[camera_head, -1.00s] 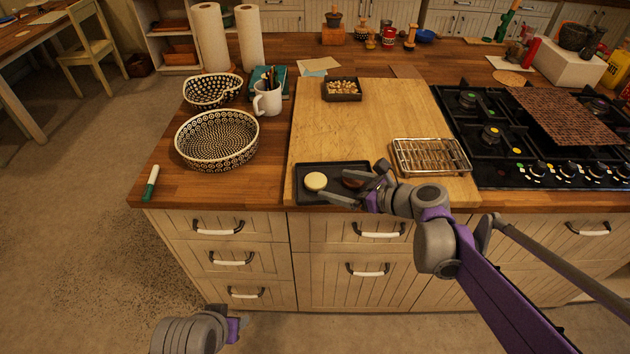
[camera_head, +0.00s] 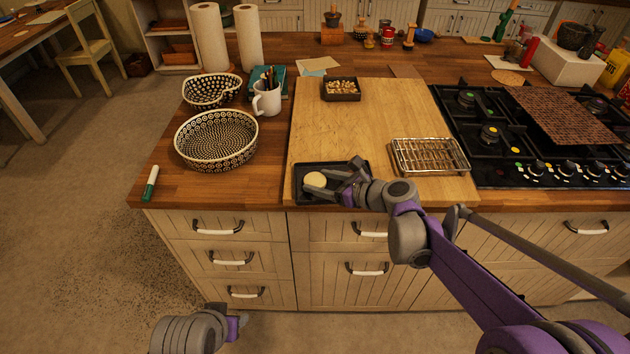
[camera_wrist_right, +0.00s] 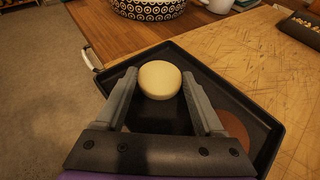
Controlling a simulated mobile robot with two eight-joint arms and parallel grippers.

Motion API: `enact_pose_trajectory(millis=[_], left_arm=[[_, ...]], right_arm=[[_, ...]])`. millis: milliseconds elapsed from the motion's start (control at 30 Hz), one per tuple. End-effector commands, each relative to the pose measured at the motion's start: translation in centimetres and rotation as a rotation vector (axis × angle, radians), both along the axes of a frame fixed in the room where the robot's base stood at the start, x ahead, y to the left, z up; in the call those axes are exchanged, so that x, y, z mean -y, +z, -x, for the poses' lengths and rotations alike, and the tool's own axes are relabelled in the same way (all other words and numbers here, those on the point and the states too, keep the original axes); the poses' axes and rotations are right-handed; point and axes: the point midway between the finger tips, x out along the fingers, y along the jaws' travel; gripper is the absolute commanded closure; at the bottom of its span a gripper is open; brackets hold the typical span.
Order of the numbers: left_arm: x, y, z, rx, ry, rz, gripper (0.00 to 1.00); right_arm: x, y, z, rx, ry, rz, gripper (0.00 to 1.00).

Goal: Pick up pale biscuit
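The pale biscuit (camera_head: 315,180) is a round, cream-coloured disc on the left part of a black tray (camera_head: 305,198). In the right wrist view the pale biscuit (camera_wrist_right: 160,80) lies between the tips of my right gripper (camera_wrist_right: 160,92), with the fingers spread on either side. My right gripper (camera_head: 332,182) is open, low over the tray; I cannot tell whether a finger touches the biscuit. A brown biscuit (camera_wrist_right: 232,130) lies in the tray beside the right finger; in the head view my gripper hides it. My left gripper (camera_head: 235,325) is only partly in view, low in front of the drawers.
The tray sits on a wooden board (camera_head: 380,120). A wire rack (camera_head: 430,156) stands right of it, and a small dark dish of nuts (camera_head: 342,90) is farther back. A patterned bowl (camera_head: 216,140) and a white mug (camera_head: 267,98) stand left. The board's middle is clear.

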Motion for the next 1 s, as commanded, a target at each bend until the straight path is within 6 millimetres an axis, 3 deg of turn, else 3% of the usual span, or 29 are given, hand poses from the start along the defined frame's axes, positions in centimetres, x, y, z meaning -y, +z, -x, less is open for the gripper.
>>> enact_pose_trajectory(millis=[33,167,200,467,800,1000], left_arm=[[0.0,0.0,0.0,0.000,0.000,0.000,0.50],[0.0,0.0,0.0,0.000,0.000,0.000,0.50],[0.0,0.0,0.0,0.000,0.000,0.000,0.50],[0.0,0.1,0.0,0.000,0.000,0.000,0.50],[0.0,0.7,-0.1,0.003,0.000,0.000,0.50],[0.0,0.8,-0.2,0.004,0.000,0.000,0.50]], right_arm=[[0.0,0.0,0.0,0.000,0.000,0.000,0.59],[0.0,0.0,0.0,0.000,0.000,0.000,0.83],[0.0,0.0,0.0,0.000,0.000,0.000,0.84],[0.0,0.6,0.0,0.000,0.000,0.000,0.85],[0.0,6.9,0.0,0.000,0.000,0.000,0.85],[0.0,9.6,0.0,0.000,0.000,0.000,0.85]])
